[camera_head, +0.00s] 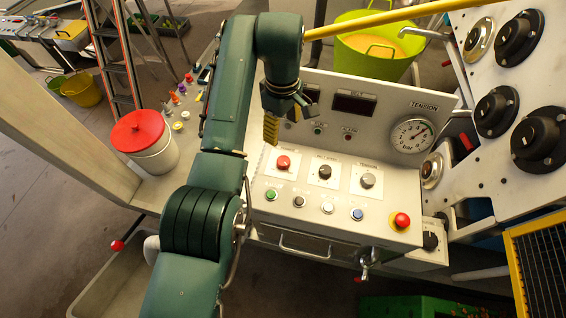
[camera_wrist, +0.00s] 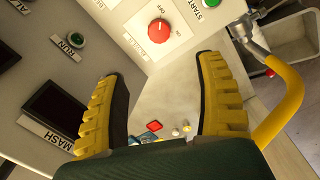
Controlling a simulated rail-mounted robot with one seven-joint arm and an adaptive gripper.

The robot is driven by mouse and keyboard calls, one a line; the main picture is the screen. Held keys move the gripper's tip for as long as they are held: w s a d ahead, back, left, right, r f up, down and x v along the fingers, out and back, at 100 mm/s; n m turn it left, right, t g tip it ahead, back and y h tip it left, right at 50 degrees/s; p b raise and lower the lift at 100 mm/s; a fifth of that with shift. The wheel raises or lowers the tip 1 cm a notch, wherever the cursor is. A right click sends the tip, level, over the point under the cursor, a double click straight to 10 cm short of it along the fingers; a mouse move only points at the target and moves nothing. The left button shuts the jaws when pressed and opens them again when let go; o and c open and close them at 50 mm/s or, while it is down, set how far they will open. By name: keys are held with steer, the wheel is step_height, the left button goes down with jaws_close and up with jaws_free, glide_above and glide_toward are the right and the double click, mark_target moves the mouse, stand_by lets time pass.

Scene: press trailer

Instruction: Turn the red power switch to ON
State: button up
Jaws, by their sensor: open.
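The red power switch (camera_head: 283,163) is a round knob on a white plate, at the left of a row of three knobs on the control panel's sloped face. In the wrist view the red switch (camera_wrist: 158,31) shows beyond the fingertips, near the top, with OFF and ON labels beside it. I cannot tell for sure which label it points to. My gripper (camera_head: 271,143) hangs just above and behind the switch in the head view. In the wrist view its two yellow ribbed fingers (camera_wrist: 160,68) are spread wide with nothing between them, apart from the switch.
The upright back panel with displays and a round tension gauge (camera_head: 412,135) stands close behind my gripper. A green START button (camera_head: 271,194) and other buttons line the front, with a red mushroom button (camera_head: 401,221) at right. A red-lidded bucket (camera_head: 142,137) stands at left.

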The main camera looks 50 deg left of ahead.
mark_target(284, 161)
step_height(284, 161, down, 16)
steer(key=shift+d+r, duration=0.15)
steer(key=shift+r, duration=0.1)
steer(key=shift+w, duration=0.1)
steer(key=c, duration=1.3)
